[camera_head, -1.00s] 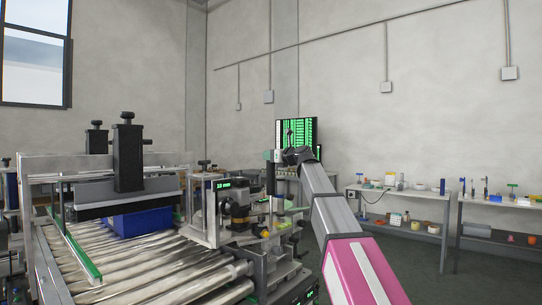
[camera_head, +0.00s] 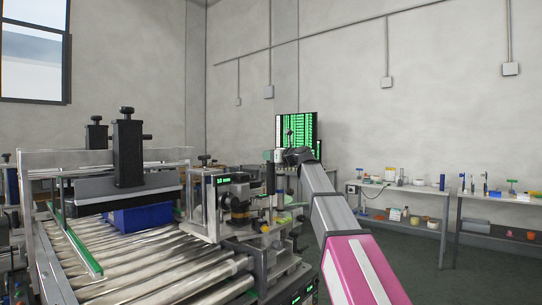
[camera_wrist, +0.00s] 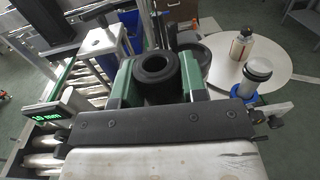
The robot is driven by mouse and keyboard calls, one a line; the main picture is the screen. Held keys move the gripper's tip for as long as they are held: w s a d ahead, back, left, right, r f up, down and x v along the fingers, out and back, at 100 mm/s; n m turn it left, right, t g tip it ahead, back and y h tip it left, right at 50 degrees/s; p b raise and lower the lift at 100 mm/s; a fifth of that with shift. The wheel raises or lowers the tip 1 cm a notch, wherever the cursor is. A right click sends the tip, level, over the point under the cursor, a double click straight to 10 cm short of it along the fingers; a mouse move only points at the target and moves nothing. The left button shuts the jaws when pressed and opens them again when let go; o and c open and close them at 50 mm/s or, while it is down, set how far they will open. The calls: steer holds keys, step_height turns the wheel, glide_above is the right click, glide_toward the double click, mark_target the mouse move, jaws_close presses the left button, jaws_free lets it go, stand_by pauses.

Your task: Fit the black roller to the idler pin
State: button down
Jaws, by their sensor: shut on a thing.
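My gripper (camera_wrist: 157,84) shows in the wrist view with its two green fingers on either side of the black roller (camera_wrist: 156,66). It is shut on the roller, a thick black ring with a dark hole facing the camera. In the head view my arm reaches toward the labeller (camera_head: 236,205), and its end is small there; I cannot make out the roller in it. I cannot pick out the idler pin in either view; the roller and fingers cover part of the wrist view.
In the wrist view a white round disc (camera_wrist: 277,62) carries a bottle (camera_wrist: 240,44), with a blue and white spool-like part (camera_wrist: 254,78) near it. A lit display (camera_wrist: 42,109) stands at left. The head view shows steel conveyor rollers (camera_head: 150,265), a blue box (camera_head: 140,216) and side tables (camera_head: 400,190).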

mark_target(274, 187)
steer(key=shift+f, duration=6.8)
steer(key=c, duration=0.6)
jaws_free()
steer(key=v, duration=1)
steer(key=shift+s+d, duration=0.25)
steer(key=shift+s, duration=0.05)
